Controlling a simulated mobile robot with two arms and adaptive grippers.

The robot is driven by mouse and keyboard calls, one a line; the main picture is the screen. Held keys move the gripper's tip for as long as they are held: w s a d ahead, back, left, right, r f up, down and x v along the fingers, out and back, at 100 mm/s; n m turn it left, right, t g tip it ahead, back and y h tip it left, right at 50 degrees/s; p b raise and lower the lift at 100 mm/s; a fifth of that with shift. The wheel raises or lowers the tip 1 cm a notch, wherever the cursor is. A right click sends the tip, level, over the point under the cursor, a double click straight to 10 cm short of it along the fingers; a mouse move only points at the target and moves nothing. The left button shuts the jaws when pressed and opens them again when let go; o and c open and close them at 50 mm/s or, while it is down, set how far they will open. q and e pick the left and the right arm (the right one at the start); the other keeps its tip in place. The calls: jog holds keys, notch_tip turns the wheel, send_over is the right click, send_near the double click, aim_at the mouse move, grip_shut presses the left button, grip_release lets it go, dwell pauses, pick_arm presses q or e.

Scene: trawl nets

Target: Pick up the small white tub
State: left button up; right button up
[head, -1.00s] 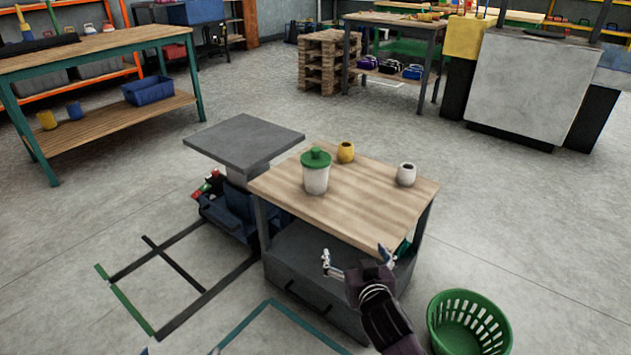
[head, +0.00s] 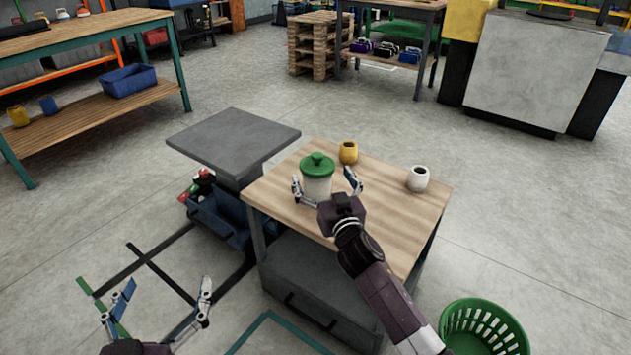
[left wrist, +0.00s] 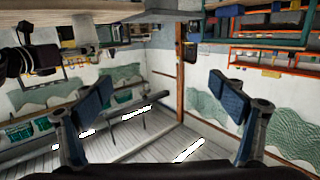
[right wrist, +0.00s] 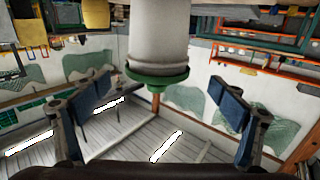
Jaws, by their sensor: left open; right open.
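A white tub with a green lid (head: 316,186) stands upright on the wooden top of a small table. A smaller white cup-like pot with a dark opening (head: 419,179) stands near the table's right edge. My right gripper (head: 324,180) is open, its fingers to either side of the lidded tub in the head view. In the right wrist view the tub (right wrist: 158,38) appears upside down, between and beyond the open fingers; no contact shows. My left gripper (head: 164,292) is open and empty over the floor at the lower left.
The wooden tabletop (head: 278,197) also carries a yellow pot (head: 348,152) behind the lidded tub. A grey platform (head: 233,138) adjoins at left, above a blue bin (head: 218,217). A green basket (head: 484,328) stands on the floor at right. The tabletop between the pots is clear.

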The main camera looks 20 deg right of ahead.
aim_at(317, 163)
jog(key=shift+w, duration=0.25)
jog(key=shift+w+d+f, duration=0.1)
jog(key=shift+w, duration=0.25)
jog(key=w+b, duration=0.1)
jog(key=w, duration=0.1)
jog(key=w+b, duration=0.1)
jog(key=w, duration=0.1)
jog(key=shift+w+d+f, duration=0.15)
jog(key=shift+f, duration=0.05)
jog(key=shift+w+r, duration=0.1)
jog(key=shift+w, duration=0.1)
jog(key=c, duration=1.4)
pick_arm(q)
notch_tip(317, 163, up, 11)
jog(key=s+d+t+h, duration=0.1)
jog(key=t+h, duration=0.1)
jog(key=t, duration=0.3)
jog(key=shift+s+r+t, duration=0.15)
jog(key=shift+s+t, duration=0.15)
pick_arm(e)
jog(key=shift+c, duration=1)
jog(key=shift+r, duration=0.1)
